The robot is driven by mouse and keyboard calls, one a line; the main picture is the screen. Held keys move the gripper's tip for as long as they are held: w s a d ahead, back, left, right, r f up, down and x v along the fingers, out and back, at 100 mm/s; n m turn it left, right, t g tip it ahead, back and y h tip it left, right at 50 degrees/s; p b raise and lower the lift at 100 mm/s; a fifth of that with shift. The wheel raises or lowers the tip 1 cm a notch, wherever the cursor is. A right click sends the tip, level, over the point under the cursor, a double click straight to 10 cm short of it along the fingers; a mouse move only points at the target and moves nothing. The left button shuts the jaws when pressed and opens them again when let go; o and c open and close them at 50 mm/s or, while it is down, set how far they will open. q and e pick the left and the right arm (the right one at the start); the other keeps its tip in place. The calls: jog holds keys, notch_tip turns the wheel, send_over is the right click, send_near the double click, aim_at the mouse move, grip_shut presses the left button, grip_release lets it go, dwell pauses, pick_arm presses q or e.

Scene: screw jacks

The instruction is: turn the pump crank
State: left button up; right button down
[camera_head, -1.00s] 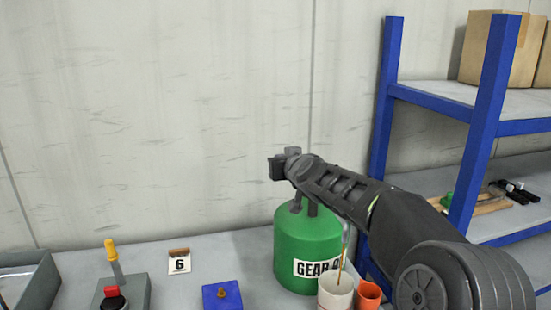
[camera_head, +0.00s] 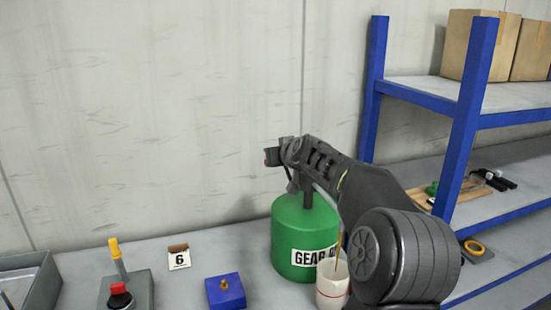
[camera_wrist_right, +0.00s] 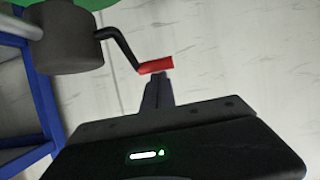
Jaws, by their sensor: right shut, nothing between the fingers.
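The green drum (camera_head: 290,235) with a "GEAR" label stands on the bench; my right arm passes in front of it and above it. In the right wrist view the pump head (camera_wrist_right: 68,40) is a dark cylinder. Its black crank arm (camera_wrist_right: 122,45) ends in a red handle (camera_wrist_right: 156,65). My right gripper (camera_wrist_right: 158,76) is shut and empty, its tips right at the underside of the red handle in that view; I cannot tell whether they touch. In the head view this gripper (camera_head: 273,156) is above the drum, with the crank mostly hidden. My left gripper is not in view.
A white cup (camera_head: 331,290) with a thin stick stands right of the drum. A blue block (camera_head: 225,291), a number 6 card (camera_head: 179,258) and a yellow-handled device (camera_head: 116,260) are to the left. A blue shelf frame (camera_head: 466,120) rises at right.

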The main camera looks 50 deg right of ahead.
jog(key=shift+w+d+f+g, duration=0.2)
jog(key=shift+w+d+f, duration=0.1)
jog(key=shift+w+f, duration=0.15)
jog(key=shift+w+d+f+g, duration=0.2)
jog(key=shift+w+d+f, duration=0.1)
jog(key=shift+w, duration=0.2)
jog(key=shift+w+f+g+y, duration=0.1)
jog(key=shift+f+g+y, duration=0.05)
jog(key=shift+g+y, duration=0.15)
jog(key=shift+w+d+f, duration=0.15)
jog(key=shift+w+f, duration=0.05)
jog(key=shift+f, duration=0.4)
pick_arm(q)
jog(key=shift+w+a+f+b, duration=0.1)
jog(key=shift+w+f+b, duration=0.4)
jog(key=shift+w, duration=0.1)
pick_arm(e)
jog(key=shift+w+d+f, duration=0.1)
jog(key=shift+w+f, duration=0.1)
jog(key=shift+f, duration=0.15)
